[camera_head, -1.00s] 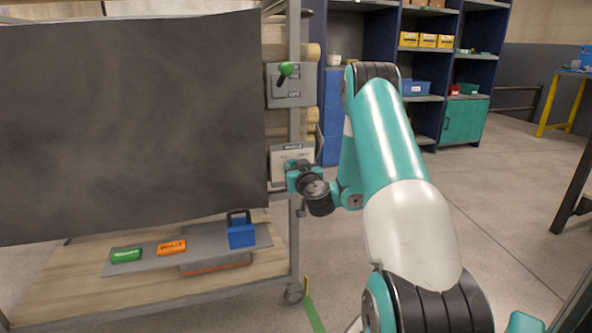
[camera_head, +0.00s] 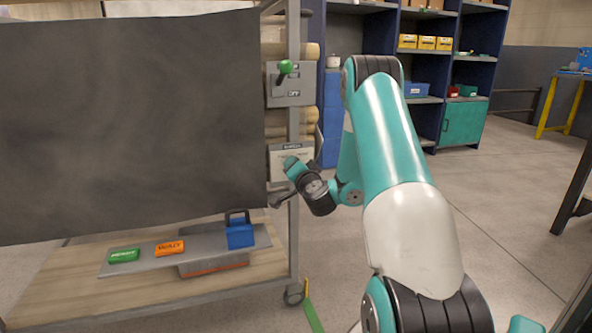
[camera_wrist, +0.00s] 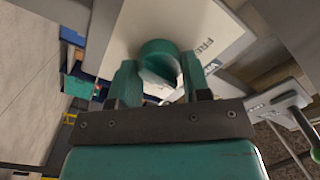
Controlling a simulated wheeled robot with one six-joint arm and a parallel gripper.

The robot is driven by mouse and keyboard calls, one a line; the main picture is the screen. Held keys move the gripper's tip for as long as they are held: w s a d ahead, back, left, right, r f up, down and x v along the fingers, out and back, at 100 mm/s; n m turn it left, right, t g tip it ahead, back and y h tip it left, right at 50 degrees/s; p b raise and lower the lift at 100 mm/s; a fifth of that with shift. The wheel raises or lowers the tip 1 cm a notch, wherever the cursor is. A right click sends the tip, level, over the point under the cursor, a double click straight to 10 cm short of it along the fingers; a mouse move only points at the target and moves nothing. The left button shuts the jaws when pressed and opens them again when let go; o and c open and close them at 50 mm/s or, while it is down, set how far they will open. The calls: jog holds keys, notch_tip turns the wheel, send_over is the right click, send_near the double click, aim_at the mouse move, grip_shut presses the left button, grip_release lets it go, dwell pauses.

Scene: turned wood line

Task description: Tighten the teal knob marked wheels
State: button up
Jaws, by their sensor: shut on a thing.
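The teal knob (camera_wrist: 156,50) sits on a pale plate (camera_wrist: 200,22) with partly readable lettering in the wrist view. My gripper (camera_wrist: 160,76) has a finger on each side of the knob and is shut on it. In the head view the plate (camera_head: 283,171) is on the cart's upright post, its small heading too blurred to read surely. My gripper (camera_head: 293,165) is tilted in front of it and hides the knob there.
A grey switch plate with a green-tipped lever (camera_head: 286,67) is above on the same post. A dark sheet (camera_head: 130,120) hangs to the left. The shelf below holds a blue padlock-like block (camera_head: 240,235), a green tag (camera_head: 124,255) and an orange tag (camera_head: 170,248).

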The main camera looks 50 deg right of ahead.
jog(key=m, duration=0.3)
jog(key=shift+m, duration=0.3)
jog(key=shift+f+m, duration=0.1)
jog(key=shift+m, duration=1.7)
jog(key=shift+s, duration=0.1)
jog(key=o, duration=0.9)
jog(key=shift+d, duration=0.1)
